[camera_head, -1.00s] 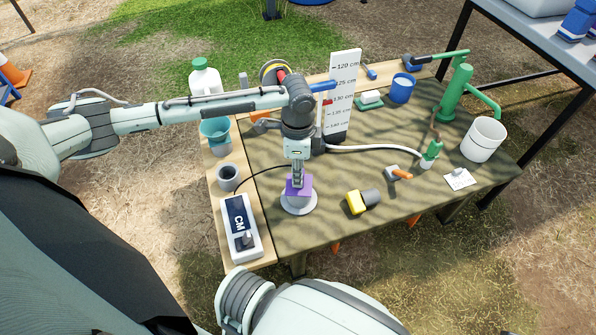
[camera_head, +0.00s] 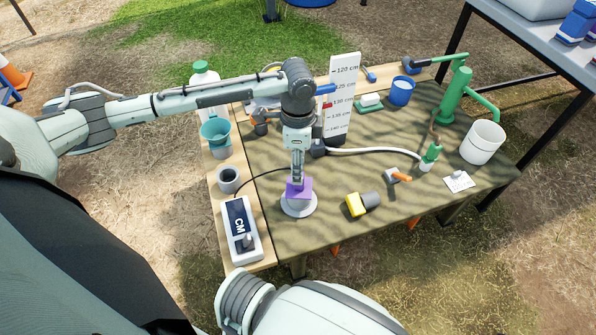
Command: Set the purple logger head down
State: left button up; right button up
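The purple logger head (camera_head: 300,190) is a small block on top of a round pale grey stand (camera_head: 298,207) near the front left of the table. It appears to rest on the stand. My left gripper (camera_head: 297,180) points down directly over it, with the fingertips overlapping its upper part. The fingers are seen edge-on and small, so their gap and any contact are unclear. My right gripper is out of view; only part of my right arm shows at the bottom.
Left of the stand are a CM meter (camera_head: 240,229) and a grey cup (camera_head: 228,179). A yellow-and-grey item (camera_head: 357,204) lies right of it. A depth board (camera_head: 342,95) stands behind, and a white bucket (camera_head: 482,142) at right. The cloth (camera_head: 330,235) in front is bare.

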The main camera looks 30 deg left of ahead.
pick_arm(q)
notch_tip(320, 180, up, 8)
jog(key=shift+p, duration=0.4)
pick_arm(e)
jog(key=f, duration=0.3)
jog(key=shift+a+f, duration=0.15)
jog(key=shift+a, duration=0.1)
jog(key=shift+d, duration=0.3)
